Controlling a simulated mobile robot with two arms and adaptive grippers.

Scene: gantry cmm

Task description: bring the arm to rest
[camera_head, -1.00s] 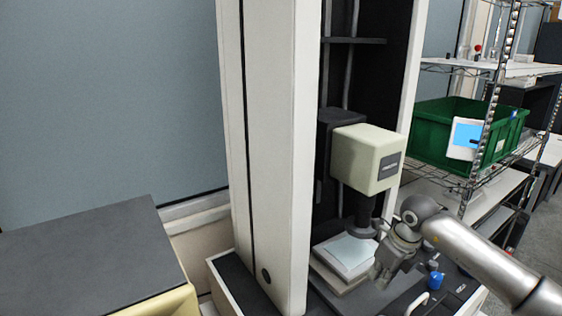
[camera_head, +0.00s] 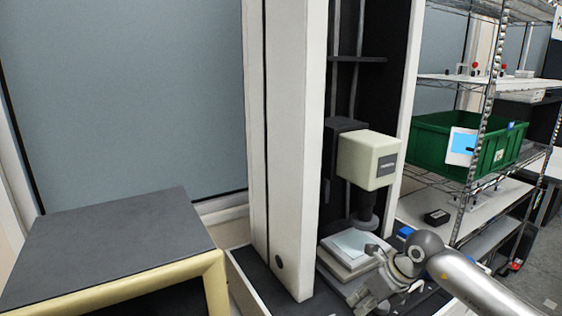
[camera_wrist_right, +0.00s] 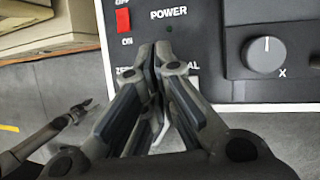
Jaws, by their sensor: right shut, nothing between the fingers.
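My right arm comes in from the lower right in the head view. Its gripper (camera_head: 372,292) is in front of the stage of the measuring machine (camera_head: 290,140), low in the picture. In the right wrist view the right gripper's two fingers (camera_wrist_right: 163,52) meet at their tips, shut with nothing held. They point at a dark panel (camera_wrist_right: 215,75) marked POWER. What looks like my left gripper (camera_wrist_right: 80,110) shows small at the left of the right wrist view, and its fingers are too small to read. It is outside the head view.
The panel has a red switch (camera_wrist_right: 123,20) and a knob (camera_wrist_right: 265,55) marked X. The machine's cream head (camera_head: 368,160) hangs above a pale plate (camera_head: 352,243). A wire shelf with a green bin (camera_head: 430,140) stands right. A grey-topped table (camera_head: 110,245) is at left.

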